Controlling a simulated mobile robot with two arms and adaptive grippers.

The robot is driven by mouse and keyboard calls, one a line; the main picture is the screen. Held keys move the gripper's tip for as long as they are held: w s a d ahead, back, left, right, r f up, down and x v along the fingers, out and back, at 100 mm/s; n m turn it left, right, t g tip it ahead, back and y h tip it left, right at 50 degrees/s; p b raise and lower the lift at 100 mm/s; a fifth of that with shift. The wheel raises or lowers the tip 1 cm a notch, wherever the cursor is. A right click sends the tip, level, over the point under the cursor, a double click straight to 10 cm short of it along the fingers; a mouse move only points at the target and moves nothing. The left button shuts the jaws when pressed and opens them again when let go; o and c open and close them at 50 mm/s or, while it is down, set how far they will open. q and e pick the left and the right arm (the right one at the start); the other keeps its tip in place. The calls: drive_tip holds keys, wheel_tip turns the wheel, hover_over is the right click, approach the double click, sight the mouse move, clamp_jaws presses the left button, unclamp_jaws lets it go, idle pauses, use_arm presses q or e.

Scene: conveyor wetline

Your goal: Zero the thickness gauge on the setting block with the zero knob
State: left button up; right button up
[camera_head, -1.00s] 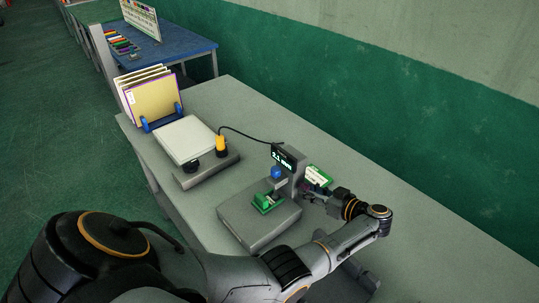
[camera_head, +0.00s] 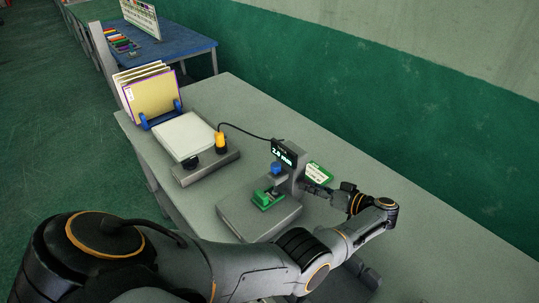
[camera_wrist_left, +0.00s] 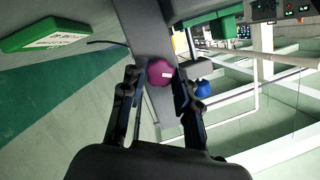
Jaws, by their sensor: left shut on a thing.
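The thickness gauge (camera_head: 262,222) stands on the grey bench, with a lit display (camera_head: 289,154) on its upright. The display digits are too small to read surely. The green setting block (camera_head: 267,199) sits on the gauge base below the blue cap (camera_head: 276,168). My left gripper (camera_head: 318,188) is at the right side of the upright. In the left wrist view, the magenta zero knob (camera_wrist_left: 160,71) lies between its fingertips, and the gripper is shut on it. The knob is hidden in the head view. My right gripper is not in view.
A blue rack (camera_head: 162,118) of folders is beyond. The bench's right part is clear.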

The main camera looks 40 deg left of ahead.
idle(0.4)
use_arm(q)
drive_tip(key=shift+f+m+b, duration=0.1)
drive_tip(key=shift+m+b, duration=0.7)
drive_tip(key=shift+g, duration=0.4)
drive_tip(key=o, duration=0.8)
drive_tip(key=shift+c, duration=0.2)
